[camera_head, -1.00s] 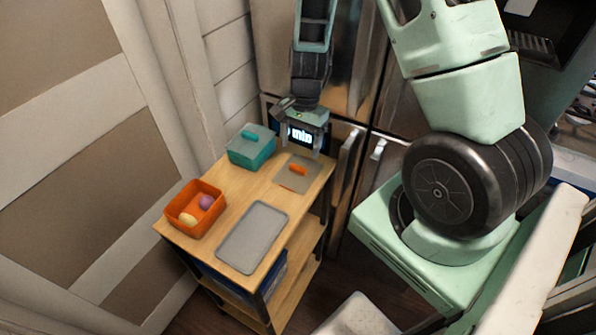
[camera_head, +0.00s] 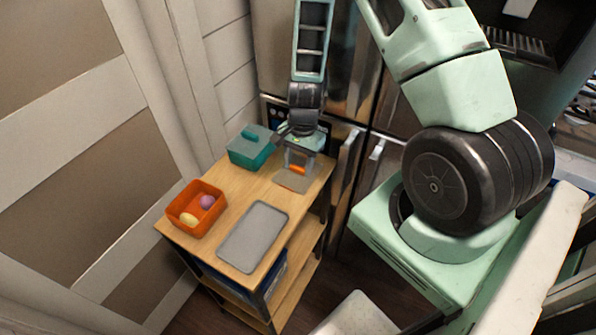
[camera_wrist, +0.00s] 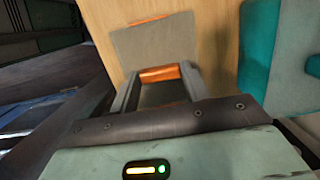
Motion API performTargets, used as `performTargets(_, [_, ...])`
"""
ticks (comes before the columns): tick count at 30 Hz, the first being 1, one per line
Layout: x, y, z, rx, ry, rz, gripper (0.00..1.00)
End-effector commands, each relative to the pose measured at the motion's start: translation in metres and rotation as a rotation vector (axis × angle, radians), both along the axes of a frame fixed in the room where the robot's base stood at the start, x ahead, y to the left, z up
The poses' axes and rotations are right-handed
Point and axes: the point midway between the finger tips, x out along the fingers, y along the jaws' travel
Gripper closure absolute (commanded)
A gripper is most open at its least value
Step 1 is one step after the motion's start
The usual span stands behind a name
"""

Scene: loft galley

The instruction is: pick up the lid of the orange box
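The lid (camera_head: 291,182) is a flat grey plate with an orange bar handle (camera_head: 298,170), lying on the wooden trolley top. The open orange box (camera_head: 184,226) stands at the trolley's left end with a purple and a yellow egg-shaped item inside. My gripper (camera_head: 299,162) points down over the lid at its handle. In the wrist view the fingers stand apart with the orange handle (camera_wrist: 160,73) between their tips and the grey lid (camera_wrist: 155,45) beyond. I see no clear grip; whether the fingers touch the handle cannot be told.
A teal lidded box (camera_head: 248,152) stands just left of my gripper; it also shows at the right of the wrist view (camera_wrist: 256,50). A grey tray (camera_head: 253,238) lies at the trolley's front. Steel cabinet doors with handles (camera_head: 347,170) rise behind and to the right.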

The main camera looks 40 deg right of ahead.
Motion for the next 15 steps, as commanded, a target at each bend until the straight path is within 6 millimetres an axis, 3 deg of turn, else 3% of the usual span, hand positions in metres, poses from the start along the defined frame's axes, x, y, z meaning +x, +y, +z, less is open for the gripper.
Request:
performTargets(3, [0.0, 0.0001, 0.0001, 0.0, 0.0, 0.0, 0.77])
performTargets(15, [0.0004, 0.0, 0.0067, -0.001, -0.001, 0.001, 0.77])
